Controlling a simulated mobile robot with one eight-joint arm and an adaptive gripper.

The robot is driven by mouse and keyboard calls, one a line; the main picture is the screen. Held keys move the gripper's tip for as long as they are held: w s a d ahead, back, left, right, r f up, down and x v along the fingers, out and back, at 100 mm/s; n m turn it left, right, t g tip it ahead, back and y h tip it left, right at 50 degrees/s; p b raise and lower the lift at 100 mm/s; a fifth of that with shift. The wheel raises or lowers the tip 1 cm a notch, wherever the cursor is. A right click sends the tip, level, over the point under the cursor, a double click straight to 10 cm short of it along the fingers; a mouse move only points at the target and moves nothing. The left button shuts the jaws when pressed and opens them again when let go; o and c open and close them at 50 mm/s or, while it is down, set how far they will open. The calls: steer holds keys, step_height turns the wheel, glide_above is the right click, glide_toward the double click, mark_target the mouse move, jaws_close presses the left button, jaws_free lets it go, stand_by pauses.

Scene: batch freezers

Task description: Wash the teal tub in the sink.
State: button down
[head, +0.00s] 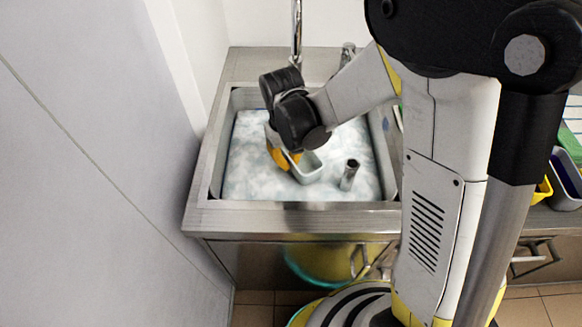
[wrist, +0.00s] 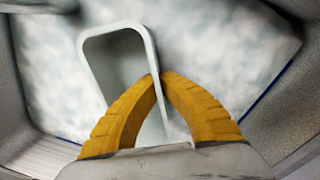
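The teal tub (head: 309,176), which looks pale grey-green, is in the sink (head: 250,204) among white foamy water. It is open at the top and tilted in the wrist view (wrist: 122,62). My gripper (head: 291,161) reaches down into the sink from above. Its yellow fingers close on one wall of the tub, one finger on each side, in the wrist view (wrist: 160,76). The tub's lower part is hidden, so I cannot tell whether it touches the sink floor.
A metal standpipe (head: 349,174) rises from the water just right of the tub. A tall faucet (head: 297,30) stands behind the sink. A grey wall panel (head: 90,180) is close on the left. A yellow container (head: 543,190) and a grey tub (head: 567,178) sit at right.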

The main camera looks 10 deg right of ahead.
steer(key=shift+r+p, duration=4)
steer(key=shift+r, duration=1.75)
step_height(320, 180, up, 3)
steer(key=shift+p, duration=1)
